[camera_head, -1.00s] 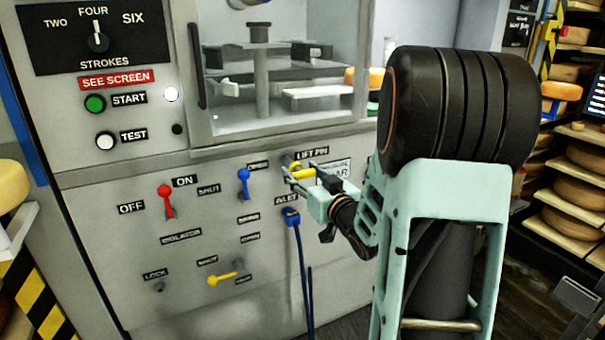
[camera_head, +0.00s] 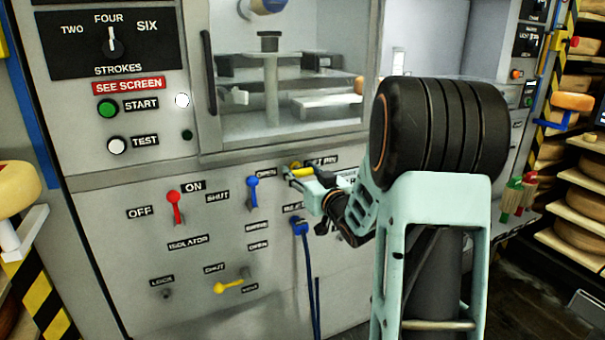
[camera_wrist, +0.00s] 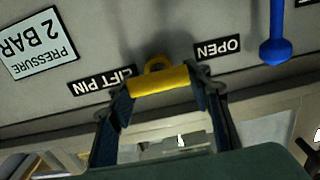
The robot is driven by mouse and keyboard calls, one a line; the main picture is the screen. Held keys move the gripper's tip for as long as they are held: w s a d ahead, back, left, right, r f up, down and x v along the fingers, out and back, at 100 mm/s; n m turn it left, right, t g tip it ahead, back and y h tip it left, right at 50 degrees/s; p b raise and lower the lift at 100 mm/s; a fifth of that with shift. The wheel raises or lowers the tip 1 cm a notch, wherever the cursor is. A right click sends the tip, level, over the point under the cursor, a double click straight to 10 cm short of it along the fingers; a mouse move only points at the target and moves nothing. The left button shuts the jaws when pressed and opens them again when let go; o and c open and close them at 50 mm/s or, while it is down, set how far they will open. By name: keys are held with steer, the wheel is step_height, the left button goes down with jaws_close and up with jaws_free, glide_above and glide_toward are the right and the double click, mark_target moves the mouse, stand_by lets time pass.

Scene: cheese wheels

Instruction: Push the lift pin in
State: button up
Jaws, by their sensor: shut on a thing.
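The lift pin's yellow handle (camera_head: 301,172) is on the front panel of the grey machine, beside the partly covered LIFT PIN label (camera_head: 322,160). In the wrist view, the yellow bar of the lift pin (camera_wrist: 160,82) spans the space between my two dark fingers, with a yellow ring (camera_wrist: 157,63) behind it close to the panel. My gripper (camera_head: 304,177) is shut on the yellow bar, and it also shows in the wrist view (camera_wrist: 165,92). The pin's shaft and its depth in the panel are hidden.
A blue lever (camera_head: 252,190) and a red isolator lever (camera_head: 175,206) are left of my gripper. A blue hose plug (camera_head: 300,226) hangs just below it. A yellow lever (camera_head: 230,286) is lower left. Shelves of cheese wheels (camera_head: 580,205) stand at the right.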

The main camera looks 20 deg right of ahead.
steer(key=o, duration=1.7)
steer(key=shift+w, duration=0.2)
steer(key=shift+o, duration=0.2)
steer(key=s, duration=1.2)
steer(key=shift+d, duration=0.2)
